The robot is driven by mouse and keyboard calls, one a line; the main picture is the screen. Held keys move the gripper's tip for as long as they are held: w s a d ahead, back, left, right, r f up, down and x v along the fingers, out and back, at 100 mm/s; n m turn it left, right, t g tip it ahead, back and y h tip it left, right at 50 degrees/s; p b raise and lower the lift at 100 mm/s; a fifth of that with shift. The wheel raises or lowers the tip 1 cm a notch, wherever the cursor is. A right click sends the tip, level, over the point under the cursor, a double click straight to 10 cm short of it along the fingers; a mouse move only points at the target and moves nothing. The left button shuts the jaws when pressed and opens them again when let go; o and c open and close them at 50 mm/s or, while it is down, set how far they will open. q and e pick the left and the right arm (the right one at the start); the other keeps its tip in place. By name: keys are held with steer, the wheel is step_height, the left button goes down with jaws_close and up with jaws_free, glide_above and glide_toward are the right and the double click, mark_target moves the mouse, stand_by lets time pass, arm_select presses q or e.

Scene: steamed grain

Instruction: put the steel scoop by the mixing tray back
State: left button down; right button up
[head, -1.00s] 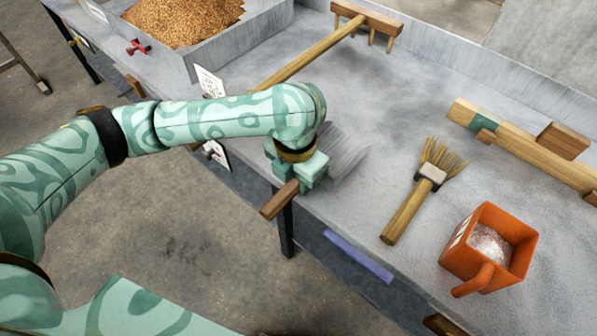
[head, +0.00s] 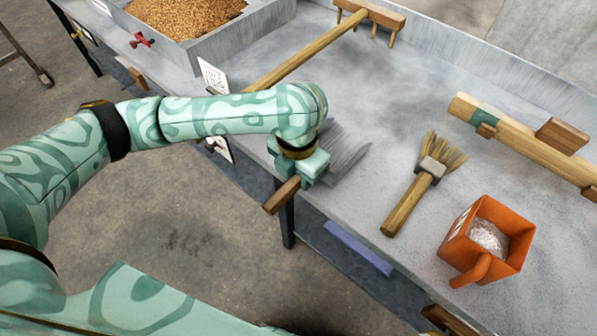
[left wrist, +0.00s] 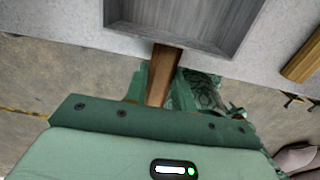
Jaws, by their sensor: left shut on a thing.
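The steel scoop has a grey, shallow pan (head: 347,158) and a wooden handle (head: 281,196). In the head view the pan is over the table's near edge and the handle sticks out past it. My left gripper (head: 301,168) is shut on the handle, just behind the pan. In the left wrist view the pan (left wrist: 185,28) is at the top and the handle (left wrist: 162,75) runs down toward my gripper. I cannot tell whether the pan touches the table. My right gripper is not in view.
A grey tray of brown grain (head: 212,50) stands at the upper left. A wooden rake (head: 310,50) lies beside it. A brush (head: 408,200), an orange pitcher (head: 458,250) and a long wooden tool (head: 530,150) are at the right. The table middle is clear.

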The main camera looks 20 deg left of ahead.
arm_select(q)
steer(key=shift+f, duration=0.35)
steer(key=c, duration=1.1)
jaws_free()
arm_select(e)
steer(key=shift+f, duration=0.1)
arm_select(q)
steer(key=r+p, duration=0.4)
steer(key=r, duration=0.4)
steer(key=r+p, duration=0.4)
steer(key=r, duration=0.4)
steer(key=shift+s+a+r+p, duration=0.1)
steer(key=shift+s+p, duration=0.1)
steer(key=shift+p, duration=0.15)
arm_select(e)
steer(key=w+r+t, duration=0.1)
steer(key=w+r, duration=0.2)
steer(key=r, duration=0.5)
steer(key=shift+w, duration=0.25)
